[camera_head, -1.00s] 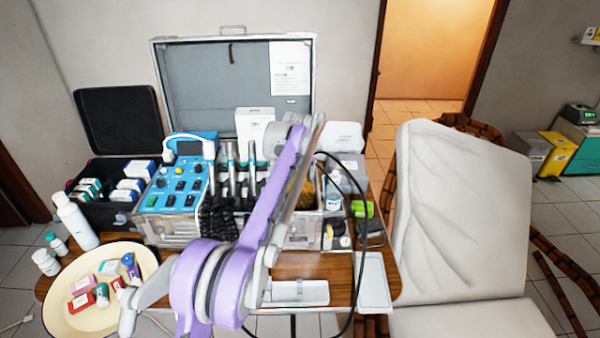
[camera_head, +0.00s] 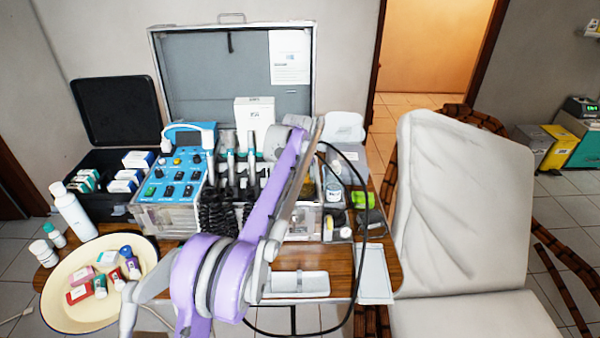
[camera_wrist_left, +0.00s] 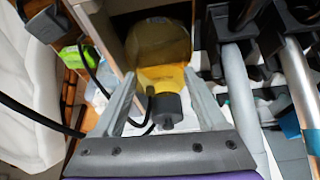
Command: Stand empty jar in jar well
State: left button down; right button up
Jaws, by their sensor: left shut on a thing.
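In the left wrist view, my left gripper (camera_wrist_left: 160,78) has its two grey fingers on either side of an amber, see-through jar (camera_wrist_left: 160,45) and is shut on it. A black cap-like cylinder (camera_wrist_left: 168,108) with a small knob shows between the fingers, nearer the camera. The jar lies against a pale-walled compartment (camera_wrist_left: 118,32); I cannot tell how deep it sits or whether it touches the bottom. My right gripper is not in view.
The blue control panel (camera_head: 178,185) and upright handpieces (camera_head: 230,160) stand left of my arm. A black cable (camera_head: 352,270) loops at the right. A white tray (camera_head: 300,284) lies in front, and a cream basin (camera_head: 60,308) with small boxes is at the left.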

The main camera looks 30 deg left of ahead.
pick_arm(q)
jog(key=shift+f, duration=0.2)
dwell(0.6)
grip_release()
jog(key=shift+r, duration=0.1)
jog(key=p+v, duration=0.1)
jog(key=v, duration=0.9)
jog(key=shift+s+r, duration=0.2)
jog(key=shift+r, duration=0.15)
jog(key=shift+d, duration=0.1)
